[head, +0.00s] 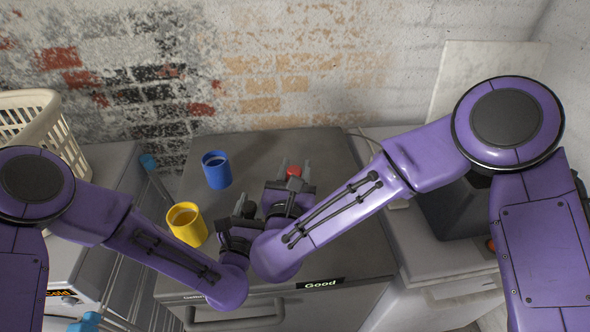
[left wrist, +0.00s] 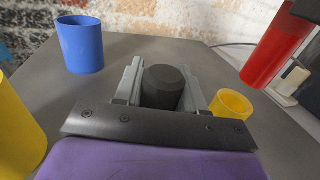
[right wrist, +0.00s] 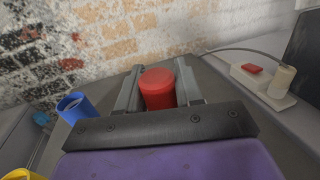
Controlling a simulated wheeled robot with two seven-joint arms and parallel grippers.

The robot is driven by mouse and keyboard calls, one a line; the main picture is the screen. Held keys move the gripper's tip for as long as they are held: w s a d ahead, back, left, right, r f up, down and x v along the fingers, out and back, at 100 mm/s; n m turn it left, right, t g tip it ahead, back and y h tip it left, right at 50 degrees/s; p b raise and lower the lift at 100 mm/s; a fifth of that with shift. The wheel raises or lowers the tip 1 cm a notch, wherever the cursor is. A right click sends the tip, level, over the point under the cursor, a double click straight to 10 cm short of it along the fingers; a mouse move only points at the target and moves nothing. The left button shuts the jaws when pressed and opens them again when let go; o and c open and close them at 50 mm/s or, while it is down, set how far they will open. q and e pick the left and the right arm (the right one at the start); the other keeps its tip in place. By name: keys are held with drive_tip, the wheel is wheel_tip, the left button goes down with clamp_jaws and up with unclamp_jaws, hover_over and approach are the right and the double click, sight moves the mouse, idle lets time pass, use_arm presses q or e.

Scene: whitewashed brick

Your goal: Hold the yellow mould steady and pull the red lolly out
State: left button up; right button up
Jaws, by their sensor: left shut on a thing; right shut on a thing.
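My left gripper (left wrist: 163,84) is shut on an upright black cylinder (left wrist: 162,88), which also shows dark in the head view (head: 249,208). A small yellow mould (left wrist: 231,103) with an open top stands just beyond its right finger; whether it joins the black cylinder I cannot tell. My arms hide this mould in the head view. My right gripper (right wrist: 158,86) is shut on the red lolly (right wrist: 158,89). In the left wrist view the lolly (left wrist: 278,48) hangs tilted, above and right of the yellow mould and apart from it. Its top shows in the head view (head: 294,171).
A blue cup (head: 216,171) and a larger yellow cup (head: 187,225) stand left of my grippers on the grey top (head: 270,148). A white block with a red switch (right wrist: 262,82) and a cable lies at right. A white basket (head: 42,125) stands far left.

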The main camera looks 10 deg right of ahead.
use_arm(q)
drive_tip(key=o, duration=1.3)
drive_tip(key=shift+c, duration=0.2)
wheel_tip(320, 180, up, 14)
drive_tip(key=p, duration=1)
